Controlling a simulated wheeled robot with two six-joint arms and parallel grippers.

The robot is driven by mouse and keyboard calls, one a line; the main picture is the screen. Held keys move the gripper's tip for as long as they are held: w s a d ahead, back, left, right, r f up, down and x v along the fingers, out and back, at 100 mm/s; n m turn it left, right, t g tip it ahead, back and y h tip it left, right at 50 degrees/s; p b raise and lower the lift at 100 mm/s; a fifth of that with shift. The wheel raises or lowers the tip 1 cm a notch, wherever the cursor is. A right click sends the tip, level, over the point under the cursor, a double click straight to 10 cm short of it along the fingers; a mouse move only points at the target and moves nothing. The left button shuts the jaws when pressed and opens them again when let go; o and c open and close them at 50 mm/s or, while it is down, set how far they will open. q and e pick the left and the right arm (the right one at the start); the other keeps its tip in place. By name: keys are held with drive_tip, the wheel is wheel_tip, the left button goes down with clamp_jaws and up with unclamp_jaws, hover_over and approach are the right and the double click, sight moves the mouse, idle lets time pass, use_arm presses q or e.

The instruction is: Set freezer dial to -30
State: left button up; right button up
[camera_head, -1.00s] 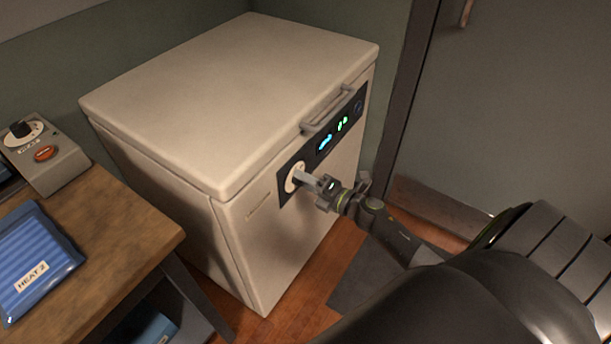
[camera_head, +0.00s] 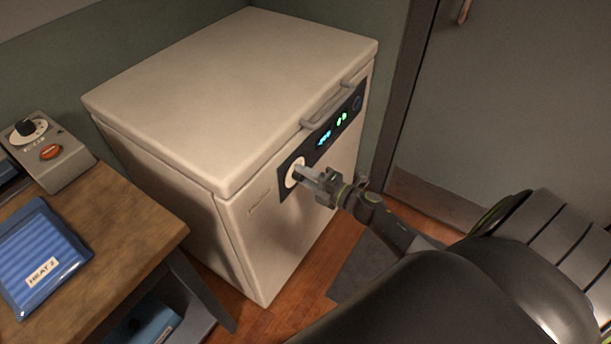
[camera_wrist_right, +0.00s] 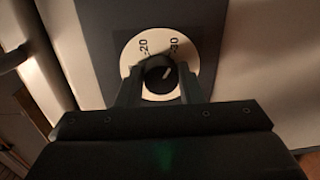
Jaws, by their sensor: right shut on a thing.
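The white chest freezer (camera_head: 240,90) stands against the back wall with its lid shut. A dark control panel on its front has a round white dial (camera_head: 290,177) at the left end and a small lit cyan display (camera_head: 324,138). My right gripper (camera_head: 302,174) is at the dial. In the right wrist view, the dial plate (camera_wrist_right: 134,52) shows "-20" on the left and what looks like "-30" on the right. My right fingers are shut on the black knob (camera_wrist_right: 160,76), whose white pointer line slants up and right, toward the right-hand mark. My left gripper is out of view.
A wooden table (camera_head: 120,240) at the left holds a grey control box (camera_head: 55,150) with a knob and red button, and a blue pack (camera_head: 40,255) labelled "HEAT 2". A grey door (camera_head: 510,120) is at the right. Floor shows before the freezer.

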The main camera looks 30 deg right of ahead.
drive_tip(key=o, duration=1)
drive_tip(key=shift+s, duration=0.1)
use_arm(q)
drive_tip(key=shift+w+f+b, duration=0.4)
drive_tip(key=shift+b, duration=0.55)
use_arm(e)
drive_tip(key=f+v, duration=0.1)
drive_tip(key=v, duration=1.6)
drive_tip(key=shift+r, duration=0.4)
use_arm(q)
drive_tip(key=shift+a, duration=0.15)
use_arm(e)
drive_tip(key=shift+d, duration=0.1)
